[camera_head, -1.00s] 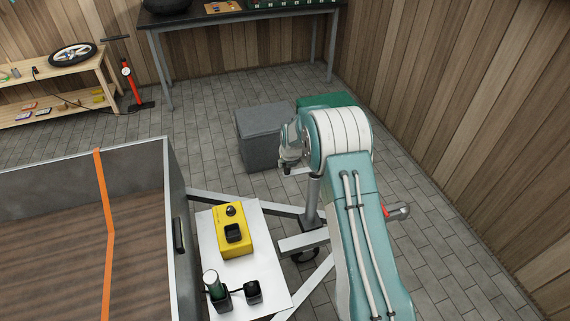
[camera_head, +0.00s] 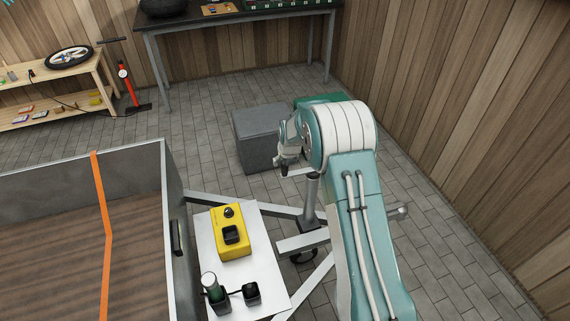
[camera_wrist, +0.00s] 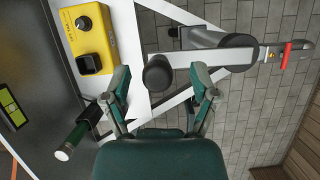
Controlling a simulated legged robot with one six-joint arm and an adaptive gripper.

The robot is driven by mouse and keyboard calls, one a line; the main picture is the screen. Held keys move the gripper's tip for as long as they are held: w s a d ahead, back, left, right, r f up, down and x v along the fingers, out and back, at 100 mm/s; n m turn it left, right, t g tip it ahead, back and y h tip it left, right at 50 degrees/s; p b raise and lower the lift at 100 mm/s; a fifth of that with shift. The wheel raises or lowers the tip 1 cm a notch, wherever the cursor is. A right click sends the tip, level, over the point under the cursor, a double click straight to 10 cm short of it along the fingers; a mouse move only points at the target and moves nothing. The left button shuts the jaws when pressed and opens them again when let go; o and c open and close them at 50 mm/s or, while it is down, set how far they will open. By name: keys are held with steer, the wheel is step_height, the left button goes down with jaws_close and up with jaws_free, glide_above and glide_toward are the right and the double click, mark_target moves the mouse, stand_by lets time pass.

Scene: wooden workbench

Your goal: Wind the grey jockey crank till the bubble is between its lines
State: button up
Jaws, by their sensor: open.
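The grey jockey crank (camera_wrist: 193,59) runs from the top of the jockey post (camera_head: 312,193) to a dark round handle (camera_wrist: 158,74). My gripper (camera_wrist: 161,76) is open, with one finger on each side of this handle in the wrist view. I cannot tell whether either finger touches it. In the head view my gripper (camera_head: 285,150) is partly hidden by my arm, just above the crank end. The level (camera_wrist: 10,107) shows a yellow-green vial on the trailer's front wall at the left edge of the wrist view. Its bubble is too small to read.
A yellow box with a knob (camera_head: 233,235) sits on a white plate (camera_head: 270,268) beside the trailer (camera_head: 177,195). A green-and-black cylinder (camera_wrist: 72,138) stands near my left finger. The coupling's red lever (camera_wrist: 286,56) lies right. A grey box (camera_head: 255,140) stands beyond the gripper.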

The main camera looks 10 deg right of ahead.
steer(key=v, duration=0.9)
steer(key=shift+d, duration=0.35)
steer(key=shift+r, duration=0.15)
steer(key=shift+c, duration=0.3)
